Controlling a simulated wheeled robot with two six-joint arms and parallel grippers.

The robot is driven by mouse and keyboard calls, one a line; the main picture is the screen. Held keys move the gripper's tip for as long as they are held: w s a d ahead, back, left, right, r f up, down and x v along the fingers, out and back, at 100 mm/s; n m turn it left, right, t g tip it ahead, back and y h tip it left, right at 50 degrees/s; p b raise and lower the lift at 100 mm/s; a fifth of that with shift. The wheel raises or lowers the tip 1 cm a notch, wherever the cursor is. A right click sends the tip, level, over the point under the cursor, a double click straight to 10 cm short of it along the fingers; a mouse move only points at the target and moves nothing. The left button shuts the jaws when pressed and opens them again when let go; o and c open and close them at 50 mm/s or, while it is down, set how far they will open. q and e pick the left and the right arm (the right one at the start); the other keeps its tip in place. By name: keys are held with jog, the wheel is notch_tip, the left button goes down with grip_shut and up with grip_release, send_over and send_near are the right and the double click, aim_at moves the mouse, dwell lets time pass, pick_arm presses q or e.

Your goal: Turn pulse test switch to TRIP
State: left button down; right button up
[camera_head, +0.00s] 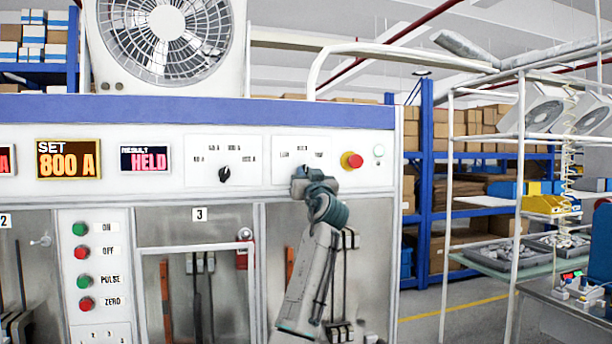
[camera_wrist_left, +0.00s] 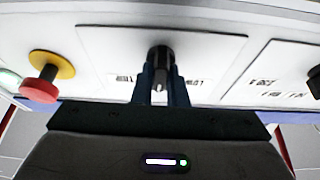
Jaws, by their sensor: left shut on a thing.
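The pulse test switch (camera_wrist_left: 160,72) is a dark rotary knob on a white label plate (camera_wrist_left: 100,50) of the test panel. My left gripper (camera_wrist_left: 160,88) is shut on the knob, one finger on each side of it. In the head view my left gripper (camera_head: 303,182) reaches up to the plate's lower part and hides the knob. Small labels stand above the knob in the head view, too small to read surely. My right gripper is in neither view.
A red emergency button (camera_head: 352,161) on a yellow collar sits right of the switch plate. Another black selector knob (camera_head: 225,174) is to the left. Displays read SET 800 A (camera_head: 68,159) and RESULT HELD (camera_head: 144,159). Below stands a clear door (camera_head: 196,250) marked 3.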

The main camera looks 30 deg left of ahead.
pick_arm(q)
jog(key=shift+m, duration=0.4)
jog(key=m+t+h+p, duration=0.1)
jog(key=m+h, duration=0.1)
jog(key=m, duration=0.2)
jog(key=m+t+h+p, duration=0.1)
jog(key=m+h+p, duration=0.1)
jog(key=m, duration=0.2)
jog(key=shift+r+m+t, duration=0.15)
jog(key=shift+m+t, duration=0.15)
jog(key=shift+t, duration=0.1)
jog(key=shift+m+h+p, duration=0.7)
jog(key=shift+m+p, duration=0.45)
jog(key=shift+m, duration=0.35)
jog(key=shift+f, duration=0.2)
jog(key=c, duration=1.4)
grip_release()
jog(key=shift+c, duration=0.2)
jog(key=shift+s, duration=0.1)
